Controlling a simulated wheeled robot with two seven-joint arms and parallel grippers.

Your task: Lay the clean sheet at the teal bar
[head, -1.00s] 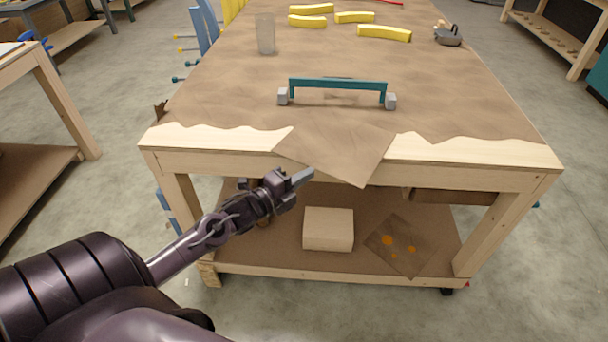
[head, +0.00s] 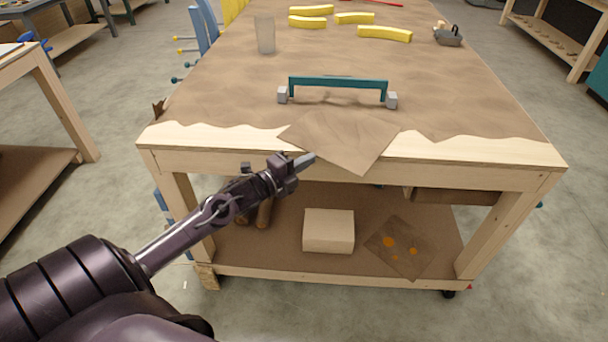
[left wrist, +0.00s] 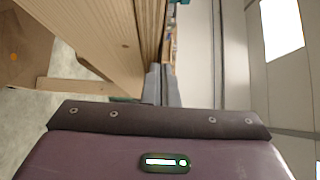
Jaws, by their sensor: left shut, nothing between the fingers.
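The clean sheet (head: 345,140), plain brown and unstained, lies on the near edge of the table top. Its front corner hangs over the edge and its back part lies just in front of the teal bar. The teal bar (head: 338,84) stands raised on two grey blocks. My left gripper (head: 306,160) is shut and empty, at the table's front edge by the left side of the sheet's overhanging corner. Its shut fingers also show in the left wrist view (left wrist: 162,85), beside the wooden table edge. My right gripper is out of view.
A stained sheet (head: 397,246) with orange spots and a pale block (head: 328,231) lie on the lower shelf. A clear cup (head: 265,34), several yellow curved pieces (head: 384,33) and a grey tool (head: 449,37) are farther back. The table middle behind the bar is clear.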

